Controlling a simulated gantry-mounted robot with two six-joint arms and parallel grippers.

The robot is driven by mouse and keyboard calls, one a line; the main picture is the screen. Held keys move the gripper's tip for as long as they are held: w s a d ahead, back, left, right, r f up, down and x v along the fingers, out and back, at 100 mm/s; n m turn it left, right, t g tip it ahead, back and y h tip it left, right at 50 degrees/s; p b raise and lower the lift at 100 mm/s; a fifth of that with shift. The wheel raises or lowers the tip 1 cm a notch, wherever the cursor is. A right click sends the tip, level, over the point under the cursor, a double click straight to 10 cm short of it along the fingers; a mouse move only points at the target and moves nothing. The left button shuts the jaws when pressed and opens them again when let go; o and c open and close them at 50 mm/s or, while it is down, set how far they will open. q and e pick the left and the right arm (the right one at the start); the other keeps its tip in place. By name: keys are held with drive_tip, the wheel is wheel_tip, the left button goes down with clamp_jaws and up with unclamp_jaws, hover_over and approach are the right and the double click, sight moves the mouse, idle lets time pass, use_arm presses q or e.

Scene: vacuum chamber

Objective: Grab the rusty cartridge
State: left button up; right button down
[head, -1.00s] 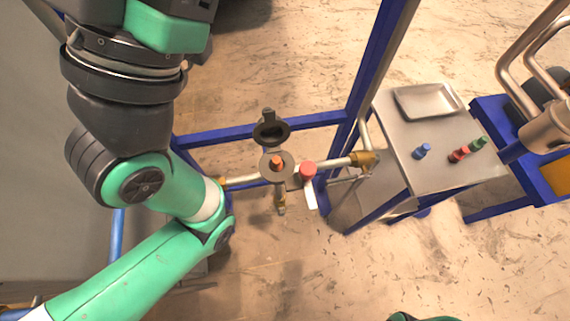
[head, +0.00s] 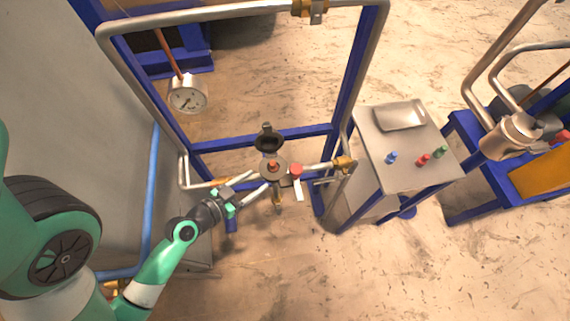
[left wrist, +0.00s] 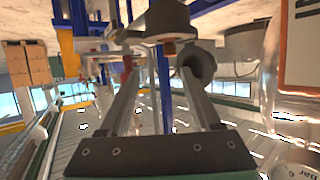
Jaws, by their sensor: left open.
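The rusty cartridge (head: 273,166) is a small orange-brown piece sticking up from the middle of a grey round flange (head: 264,173) on the pipework. In the left wrist view, which is upside down, its end (left wrist: 169,47) shows at the flange (left wrist: 168,20). A dark hinged cap (head: 268,140) stands open behind it. My left gripper (head: 259,180) is open and empty, its fingers pointing toward the flange from the lower left. In the left wrist view the cartridge lies beyond the open fingers (left wrist: 157,78), apart from them. My right gripper is not in view.
A red knob (head: 296,171) sits just right of the flange. Blue frame posts (head: 350,85) and pipes surround it. A metal table (head: 400,175) at right holds a tray (head: 400,115) and blue (head: 391,158), red (head: 422,160) and green (head: 439,152) cartridges.

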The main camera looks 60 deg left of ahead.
sight(273, 163)
use_arm(q)
drive_tip(key=shift+n+y, duration=0.3)
drive_tip(key=p+x, duration=0.1)
drive_tip(key=x, duration=0.1)
drive_tip(key=a+p+x, duration=0.1)
drive_tip(key=x, duration=0.2)
drive_tip(key=shift+a+f, duration=0.1)
drive_tip(key=shift+w+a+f+g, duration=0.25)
drive_tip(key=shift+w+f+g, duration=0.05)
drive_tip(key=shift+w+f, duration=0.1)
drive_tip(key=x, duration=0.4)
drive_tip(key=shift+w+a, duration=0.1)
drive_tip(key=shift+a, duration=0.05)
clamp_jaws()
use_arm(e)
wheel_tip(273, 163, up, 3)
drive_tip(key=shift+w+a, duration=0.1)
